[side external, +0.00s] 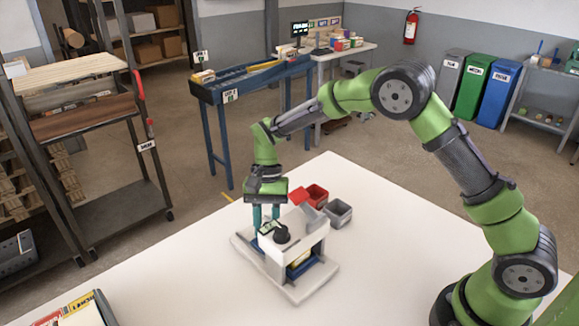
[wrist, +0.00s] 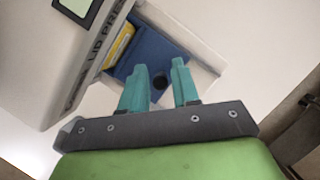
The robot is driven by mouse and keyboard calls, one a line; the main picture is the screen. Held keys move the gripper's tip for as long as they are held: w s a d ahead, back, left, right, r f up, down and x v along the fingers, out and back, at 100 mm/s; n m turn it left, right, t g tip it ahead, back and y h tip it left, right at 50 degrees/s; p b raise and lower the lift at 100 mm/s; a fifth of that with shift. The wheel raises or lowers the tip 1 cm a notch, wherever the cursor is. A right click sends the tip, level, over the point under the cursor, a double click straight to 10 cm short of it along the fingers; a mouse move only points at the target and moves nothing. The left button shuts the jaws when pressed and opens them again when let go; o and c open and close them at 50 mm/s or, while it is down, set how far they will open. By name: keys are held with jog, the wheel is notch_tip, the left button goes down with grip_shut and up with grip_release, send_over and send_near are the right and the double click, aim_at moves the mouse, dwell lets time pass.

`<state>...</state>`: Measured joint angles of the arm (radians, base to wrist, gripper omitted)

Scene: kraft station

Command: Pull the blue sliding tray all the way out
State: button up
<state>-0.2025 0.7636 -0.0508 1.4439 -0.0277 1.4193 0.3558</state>
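The blue sliding tray (wrist: 158,53) sticks out from under a white press housing (wrist: 75,55) in the wrist view, with a dark round knob (wrist: 160,80) on it. Blue parts (side external: 298,268) also show in the opening under the housing (side external: 310,242) in the side view. My gripper (wrist: 160,82) points down at the tray with its two teal fingers apart. The knob appears between the fingers; I cannot tell whether they touch it. In the side view my gripper (side external: 265,222) is low at the housing's far left side, its fingertips partly hidden.
A yellow item (wrist: 119,46) lies beside the housing over the tray. The press stands on a pale base plate (side external: 312,284) on a white table (side external: 180,275). The table's left side is mostly clear.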

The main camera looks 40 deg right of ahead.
grip_shut()
jog(key=shift+w, duration=5.25)
jog(key=shift+o, duration=1.4)
grip_release()
